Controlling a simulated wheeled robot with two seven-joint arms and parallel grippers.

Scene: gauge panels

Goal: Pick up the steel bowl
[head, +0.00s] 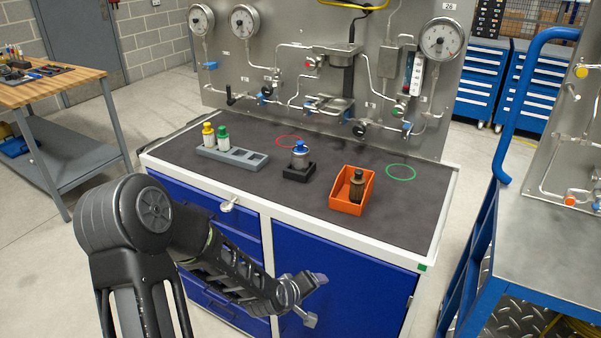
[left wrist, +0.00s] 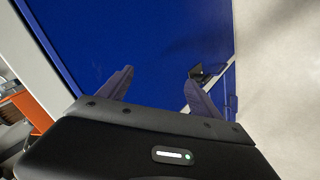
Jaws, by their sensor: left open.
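A small steel vessel with a blue top (head: 300,156) stands upright in a black square holder (head: 298,172) on the bench's dark top. It is the closest match I see to the steel bowl; no plain open bowl is clear. My left gripper (head: 313,297) is in front of the bench, below its top edge and apart from the vessel. In the left wrist view its two fingers (left wrist: 160,76) are spread with nothing between them, facing the blue cabinet front. The vessel does not show clearly in that view. My right gripper is not in view.
A grey rack (head: 250,157) holds yellow-capped and green-capped bottles, left of the vessel. An orange bin (head: 346,206) holds a dark brown bottle (head: 357,188). A red ring (head: 289,141) and green ring (head: 401,172) mark the bench. The gauge panel (head: 300,30) stands behind.

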